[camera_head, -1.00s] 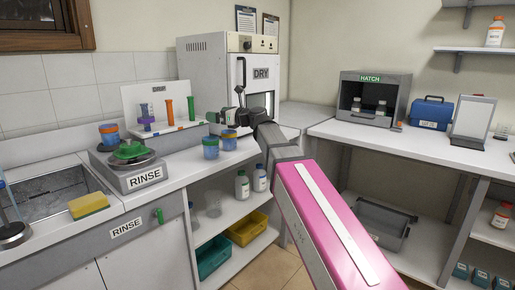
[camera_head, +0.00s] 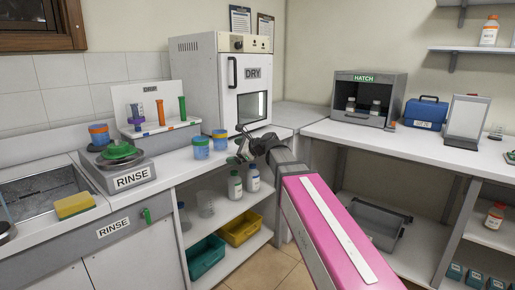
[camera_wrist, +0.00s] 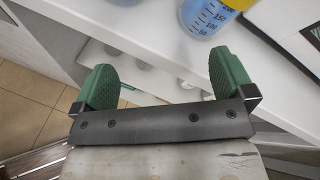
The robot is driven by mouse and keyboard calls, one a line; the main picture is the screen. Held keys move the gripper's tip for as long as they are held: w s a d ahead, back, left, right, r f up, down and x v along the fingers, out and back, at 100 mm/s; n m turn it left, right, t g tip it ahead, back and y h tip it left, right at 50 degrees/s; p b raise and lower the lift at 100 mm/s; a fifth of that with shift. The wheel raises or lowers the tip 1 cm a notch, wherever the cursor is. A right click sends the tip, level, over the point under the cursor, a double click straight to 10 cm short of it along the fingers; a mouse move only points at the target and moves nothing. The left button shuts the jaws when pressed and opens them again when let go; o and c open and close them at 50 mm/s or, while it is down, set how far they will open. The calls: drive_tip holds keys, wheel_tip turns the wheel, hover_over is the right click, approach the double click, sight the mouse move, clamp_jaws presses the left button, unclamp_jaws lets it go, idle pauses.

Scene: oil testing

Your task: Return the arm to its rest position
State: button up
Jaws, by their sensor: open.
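My gripper (camera_head: 240,144) is at the end of my pink arm, in front of the counter's edge and below the DRY oven. In the wrist view its two green-padded fingers (camera_wrist: 163,85) are wide apart with nothing between them. A blue measuring cup with a yellow-orange top (camera_wrist: 208,18) stands on the counter just beyond the fingers. In the head view, two blue cups (camera_head: 200,147) and (camera_head: 220,139) stand on the counter left of my gripper, apart from it.
The DRY oven (camera_head: 252,73) stands behind. Bottles (camera_head: 235,187) and bins (camera_head: 240,229) fill the shelf below. The HATCH box (camera_head: 368,98) and a blue toolbox (camera_head: 425,112) are on the right bench.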

drive_tip(key=s+d+f+n+g+h, duration=0.2)
drive_tip(key=s+d+f+n+h, duration=0.2)
drive_tip(key=d+f, duration=0.5)
drive_tip(key=s+d+f+n+g+h, duration=0.2)
drive_tip(key=s+d+f+n+h, duration=0.2)
drive_tip(key=f, duration=1.1)
drive_tip(key=s+d+f+n+g+h, duration=0.2)
drive_tip(key=s+d+f+n+h, duration=0.2)
drive_tip(key=s+d+f+n, duration=0.5)
drive_tip(key=s+d+f, duration=0.2)
drive_tip(key=d+f, duration=0.1)
drive_tip(key=d, duration=0.3)
drive_tip(key=shift+s+n+g, duration=0.3)
drive_tip(key=shift+s, duration=0.1)
